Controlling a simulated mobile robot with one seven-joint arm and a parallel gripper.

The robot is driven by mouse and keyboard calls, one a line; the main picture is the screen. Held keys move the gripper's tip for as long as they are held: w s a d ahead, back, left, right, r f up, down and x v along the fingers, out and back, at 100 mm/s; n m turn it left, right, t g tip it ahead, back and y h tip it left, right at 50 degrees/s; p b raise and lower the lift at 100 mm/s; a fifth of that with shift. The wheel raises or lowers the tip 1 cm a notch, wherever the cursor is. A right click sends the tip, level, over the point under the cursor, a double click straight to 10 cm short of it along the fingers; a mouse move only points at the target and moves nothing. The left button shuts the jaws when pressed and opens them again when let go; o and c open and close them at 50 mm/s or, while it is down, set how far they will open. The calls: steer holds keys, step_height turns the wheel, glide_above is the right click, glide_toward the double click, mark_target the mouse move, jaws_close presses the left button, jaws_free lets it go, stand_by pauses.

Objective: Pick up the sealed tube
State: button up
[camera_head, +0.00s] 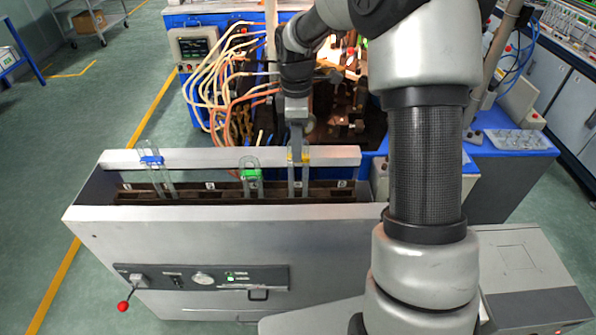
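Three clear glass tubes stand in the slotted rack of the grey metal box (170,240). One tube with a blue band (165,178) is at the left and leans slightly. A shorter-looking tube with a green band (252,188) is right of the middle. A tube with a yellow band (299,181) is farther right. My gripper (298,150) points down at the top of the yellow-banded tube, its fingers overlapping it in the picture. I cannot tell whether the fingers are closed on it. The tubes' ends are too small to show which is sealed.
A machine with many hoses (230,90) and a bright glow stands behind the box. The box's front has a control panel (205,277) and a red-knobbed lever (124,305). A blue table (500,142) is at the right. Green floor is open at the left.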

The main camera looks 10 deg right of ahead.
steer(key=shift+w+d+f, duration=0.1)
steer(key=shift+d+f, duration=0.05)
steer(key=shift+f, duration=1.45)
steer(key=shift+d+f, duration=0.1)
steer(key=shift+f, duration=1.45)
steer(key=shift+c, duration=0.2)
jaws_close()
